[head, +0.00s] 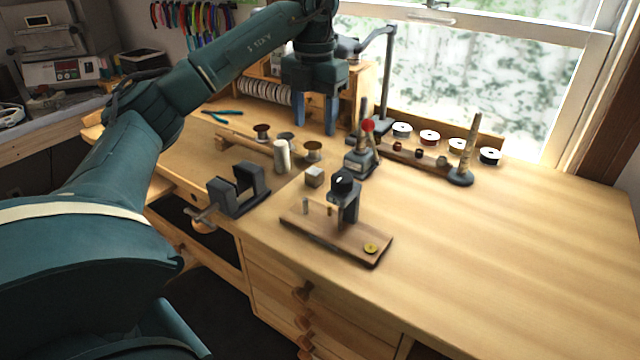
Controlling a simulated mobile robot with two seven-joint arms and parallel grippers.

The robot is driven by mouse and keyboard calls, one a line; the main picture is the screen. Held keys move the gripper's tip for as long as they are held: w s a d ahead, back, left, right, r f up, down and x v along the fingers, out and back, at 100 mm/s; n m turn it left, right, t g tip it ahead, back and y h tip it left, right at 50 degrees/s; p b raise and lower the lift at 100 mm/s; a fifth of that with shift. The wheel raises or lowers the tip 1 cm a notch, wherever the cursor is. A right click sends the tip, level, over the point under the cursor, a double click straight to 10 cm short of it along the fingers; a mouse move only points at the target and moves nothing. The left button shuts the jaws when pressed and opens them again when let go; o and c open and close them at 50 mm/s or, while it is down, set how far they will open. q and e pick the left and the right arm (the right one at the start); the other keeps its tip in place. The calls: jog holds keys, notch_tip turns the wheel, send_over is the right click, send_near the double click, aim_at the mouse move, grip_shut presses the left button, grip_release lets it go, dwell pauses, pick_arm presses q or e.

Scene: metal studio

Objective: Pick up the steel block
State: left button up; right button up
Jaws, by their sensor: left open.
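The steel block (314,178) is a small light grey cube standing on the wooden workbench, just behind a wooden board with a dark clamp-like tool. My left gripper (316,127) points down with its two blue fingers apart and nothing between them. It hangs above the back part of the bench, behind the block in the picture and apart from it. No part of the block is covered by the gripper. My right gripper is not in view.
A dark vise (238,190) stands left of the block. The wooden board (335,232) with its dark tool is close in front. A white cylinder (282,156), brown spools and a red-knobbed tool (362,155) stand around behind. The bench's right side (520,240) is clear.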

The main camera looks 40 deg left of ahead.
pick_arm(q)
send_over(314, 171)
notch_tip(314, 171, down, 5)
jog(key=shift+a+r, duration=0.1)
jog(key=shift+f+p, duration=0.3)
jog(key=shift+f, duration=2.85)
grip_shut()
